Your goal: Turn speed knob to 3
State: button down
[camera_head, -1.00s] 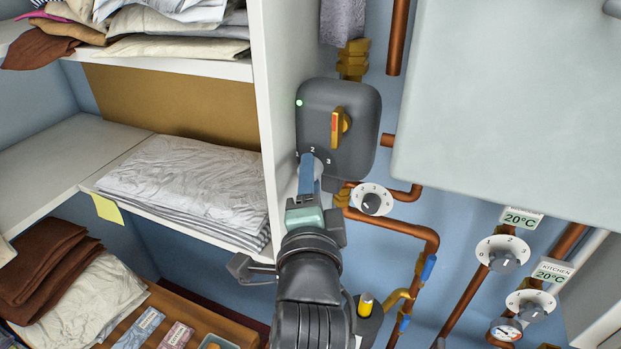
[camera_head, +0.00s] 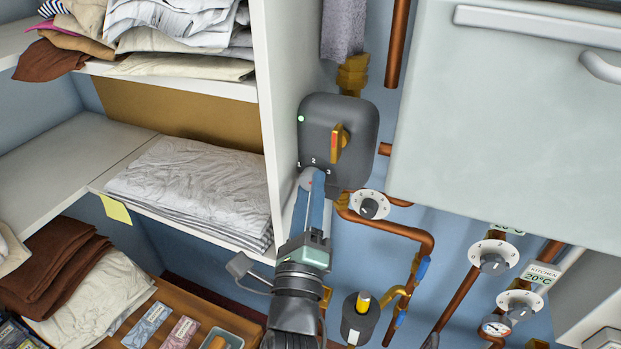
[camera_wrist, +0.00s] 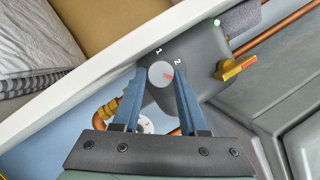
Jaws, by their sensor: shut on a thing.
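The speed knob (camera_wrist: 161,75) is a small round grey knob with a red pointer mark, low on the dark grey control box (camera_head: 348,122). In the head view the numbers 1, 2 and 3 stand around it, and the knob is largely covered by my gripper (camera_head: 312,182). In the wrist view my gripper (camera_wrist: 160,76) has its blue fingers on either side of the knob, shut on it. The 3 is not visible in the wrist view.
An orange-yellow switch (camera_head: 339,142) sits on the box above the knob. A white shelf wall (camera_head: 275,120) stands close at the left. Copper pipes (camera_head: 425,238) and a white dial (camera_head: 369,206) lie to the right, below a large pale panel (camera_head: 510,120).

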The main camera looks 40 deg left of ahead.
jog(key=shift+m+t+h+p, duration=0.4)
jog(key=shift+m+p, duration=0.35)
jog(key=shift+m, duration=0.35)
jog(key=shift+c, duration=2.2)
grip_release()
jog(key=shift+a+f, duration=0.1)
jog(key=shift+b, duration=0.3)
